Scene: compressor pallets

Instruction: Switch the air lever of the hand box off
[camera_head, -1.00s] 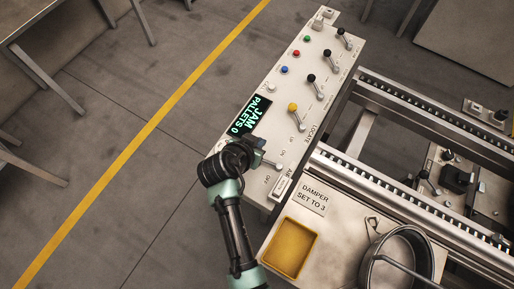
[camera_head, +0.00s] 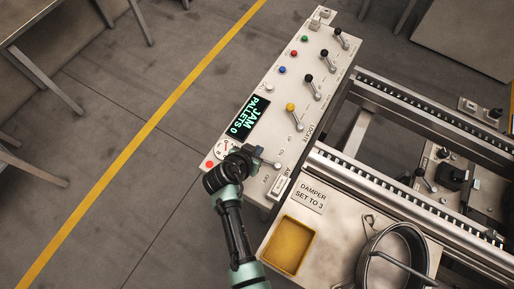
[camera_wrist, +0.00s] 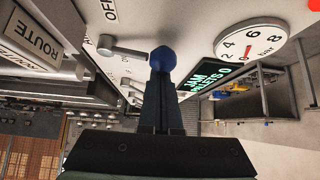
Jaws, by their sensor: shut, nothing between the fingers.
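The hand box (camera_head: 262,118) is a long pale panel with several levers and buttons. Its air lever (camera_head: 277,165) is at the near end, a silver arm partly hidden by my gripper (camera_head: 257,154). In the wrist view the air lever (camera_wrist: 122,50) runs sideways from its pivot to a blue knob (camera_wrist: 163,58). The OFF label (camera_wrist: 108,9) is beside the pivot, away from where the arm points. My gripper (camera_wrist: 161,88) is shut and empty, with its fingertips right at the knob; I cannot tell whether they touch.
A round gauge (camera_head: 227,149) and a lit display (camera_head: 247,118) reading "JAM PALLETS 0" are close to my gripper. A yellow-knobbed lever (camera_head: 293,113) is further up the panel. A conveyor rail (camera_head: 400,205) and a table with a yellow tray (camera_head: 290,246) lie to the right.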

